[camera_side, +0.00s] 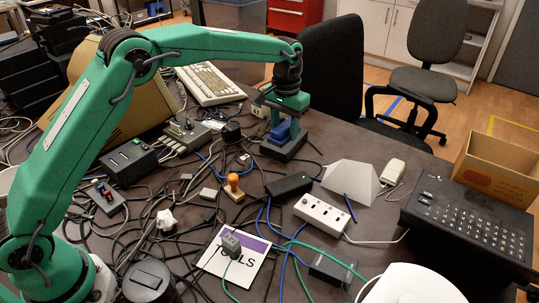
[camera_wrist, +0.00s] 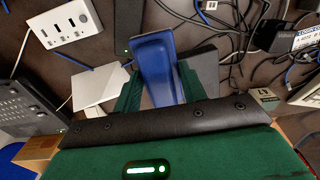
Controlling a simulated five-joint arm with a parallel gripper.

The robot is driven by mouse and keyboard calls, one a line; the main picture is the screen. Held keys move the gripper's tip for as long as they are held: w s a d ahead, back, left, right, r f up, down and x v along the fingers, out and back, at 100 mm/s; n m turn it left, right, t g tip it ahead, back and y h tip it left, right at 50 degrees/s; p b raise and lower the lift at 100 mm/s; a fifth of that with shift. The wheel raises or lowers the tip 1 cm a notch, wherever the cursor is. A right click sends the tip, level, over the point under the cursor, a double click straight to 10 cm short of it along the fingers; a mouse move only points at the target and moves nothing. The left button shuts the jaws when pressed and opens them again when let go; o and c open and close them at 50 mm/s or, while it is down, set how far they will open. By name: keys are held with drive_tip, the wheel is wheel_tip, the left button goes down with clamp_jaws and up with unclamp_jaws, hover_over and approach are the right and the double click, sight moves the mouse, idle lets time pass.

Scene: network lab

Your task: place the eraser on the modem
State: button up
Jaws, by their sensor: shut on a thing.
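A blue eraser (camera_side: 284,131) is between the green fingers of my gripper (camera_side: 288,122), which is shut on it. In the wrist view the blue eraser (camera_wrist: 155,68) stands long and narrow between the fingertips (camera_wrist: 158,86). A low dark grey box (camera_side: 279,149), perhaps the modem, lies directly below the eraser in the side view. Part of that box (camera_wrist: 206,72) shows just right of the eraser in the wrist view. I cannot tell whether the eraser touches it.
A white power strip (camera_side: 322,215), a black adapter (camera_side: 289,186) and a pale wedge (camera_side: 349,180) lie in front and to the right. A wooden stamp (camera_side: 234,185) stands among loose cables. A keyboard (camera_side: 210,84) is behind left; a black many-buttoned unit (camera_side: 470,222) is at right.

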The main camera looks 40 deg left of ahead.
drive_tip(key=w+a+f, duration=0.1)
drive_tip(key=a, duration=0.1)
drive_tip(key=w+a+f, duration=0.2)
drive_tip(key=a, duration=0.1)
drive_tip(key=w+a+f, duration=0.2)
drive_tip(key=shift+a+f, duration=0.2)
drive_tip(key=shift+f, duration=0.1)
drive_tip(key=shift+f, duration=1.85)
drive_tip(key=shift+f, duration=0.15)
drive_tip(key=o, duration=1)
drive_tip(key=shift+c, duration=0.2)
